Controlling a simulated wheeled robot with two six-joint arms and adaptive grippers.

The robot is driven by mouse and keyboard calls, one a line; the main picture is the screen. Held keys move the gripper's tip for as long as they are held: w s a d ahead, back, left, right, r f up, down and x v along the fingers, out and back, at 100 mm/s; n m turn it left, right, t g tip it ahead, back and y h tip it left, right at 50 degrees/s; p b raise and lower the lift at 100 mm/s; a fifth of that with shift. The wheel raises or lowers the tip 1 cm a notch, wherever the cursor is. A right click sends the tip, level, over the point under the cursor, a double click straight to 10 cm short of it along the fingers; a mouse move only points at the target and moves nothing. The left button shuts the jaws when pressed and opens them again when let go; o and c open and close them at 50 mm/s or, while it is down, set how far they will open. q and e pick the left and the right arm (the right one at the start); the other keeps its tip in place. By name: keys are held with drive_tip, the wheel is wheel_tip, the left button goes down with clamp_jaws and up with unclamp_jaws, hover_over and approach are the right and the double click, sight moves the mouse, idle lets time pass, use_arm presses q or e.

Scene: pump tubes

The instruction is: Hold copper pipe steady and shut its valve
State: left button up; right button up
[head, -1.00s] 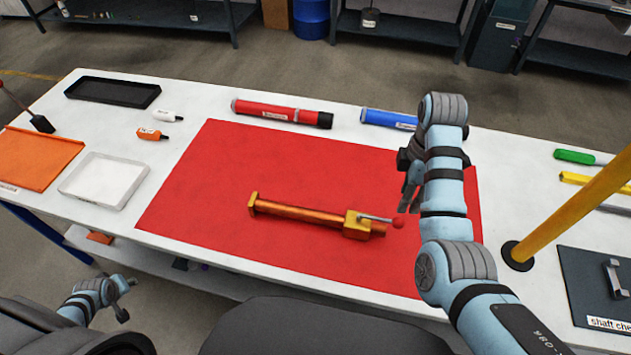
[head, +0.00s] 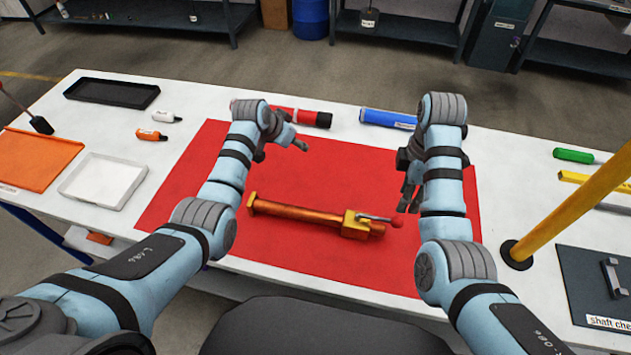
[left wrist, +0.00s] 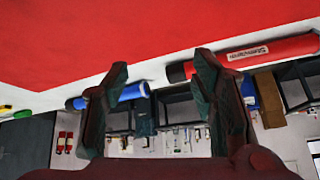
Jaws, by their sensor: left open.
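The copper pipe (head: 300,212) lies on the red mat (head: 330,170), with a flange at its left end and a brass valve body (head: 355,224) near its right end. The valve's lever (head: 375,218) with a red ball knob (head: 397,221) points right, roughly along the pipe. My left gripper (head: 298,143) is above the mat, behind the pipe and apart from it. In the left wrist view it is open and empty (left wrist: 163,95). My right gripper (head: 409,195) hangs behind the knob, partly hidden by my arm; its opening is unclear.
A red tube (head: 305,116) and a blue tube (head: 388,118) lie behind the mat. A yellow post (head: 575,205) stands at the right. The mat around the pipe is clear.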

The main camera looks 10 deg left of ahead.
use_arm(q)
drive_tip(key=d+r+m, duration=0.6)
drive_tip(key=d+r, duration=0.3)
drive_tip(key=d, duration=0.3)
drive_tip(key=m+g+y, duration=0.2)
drive_tip(key=m+g, duration=0.5)
hover_over(321, 214)
wheel_tip(321, 214, down, 7)
wheel_tip(321, 214, down, 14)
drive_tip(key=shift+f, duration=0.2)
clamp_jaws()
use_arm(e)
drive_tip(key=shift+o, duration=0.6)
